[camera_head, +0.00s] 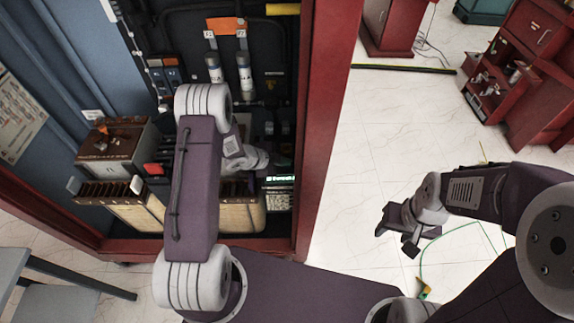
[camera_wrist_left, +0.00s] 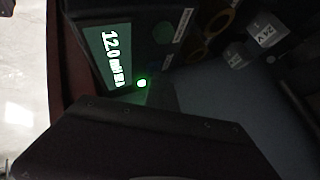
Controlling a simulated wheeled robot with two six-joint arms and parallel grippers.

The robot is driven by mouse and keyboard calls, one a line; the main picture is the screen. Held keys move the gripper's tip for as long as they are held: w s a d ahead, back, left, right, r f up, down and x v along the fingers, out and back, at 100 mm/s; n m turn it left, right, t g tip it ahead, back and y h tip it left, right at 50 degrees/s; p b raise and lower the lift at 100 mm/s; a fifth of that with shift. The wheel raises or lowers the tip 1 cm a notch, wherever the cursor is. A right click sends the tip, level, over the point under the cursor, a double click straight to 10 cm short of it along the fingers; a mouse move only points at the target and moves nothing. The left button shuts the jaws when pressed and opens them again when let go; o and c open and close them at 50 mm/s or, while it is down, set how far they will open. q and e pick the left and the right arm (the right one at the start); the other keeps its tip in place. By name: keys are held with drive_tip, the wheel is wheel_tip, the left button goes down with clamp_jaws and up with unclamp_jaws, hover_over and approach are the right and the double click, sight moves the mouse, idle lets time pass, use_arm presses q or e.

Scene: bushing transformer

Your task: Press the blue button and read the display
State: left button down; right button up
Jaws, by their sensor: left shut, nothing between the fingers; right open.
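My left arm reaches into the red cabinet, and its gripper (camera_wrist_left: 160,92) is shut and empty, with its dark tip close to the front of a black device (camera_wrist_left: 145,30). A green light (camera_wrist_left: 141,83) shines beside the display, near the gripper tip. I cannot make out the blue button; contact cannot be told. My right gripper (camera_head: 394,238) is open and empty above the floor.
The red cabinet frame (camera_head: 322,110) stands close to the right of my left arm. A brown-topped box (camera_head: 117,140) and cream transformer coils (camera_head: 135,215) are inside it. Red drawer furniture (camera_head: 520,75) stands at the far right. The pale floor (camera_head: 375,130) between is mostly clear.

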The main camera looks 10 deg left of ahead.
sight(285, 167)
use_arm(q)
drive_tip(key=shift+r+p, duration=0.75)
drive_tip(key=shift+r, duration=0.1)
wheel_tip(285, 167, up, 5)
drive_tip(key=p, duration=0.4)
drive_tip(key=shift+d, duration=0.1)
idle(0.6)
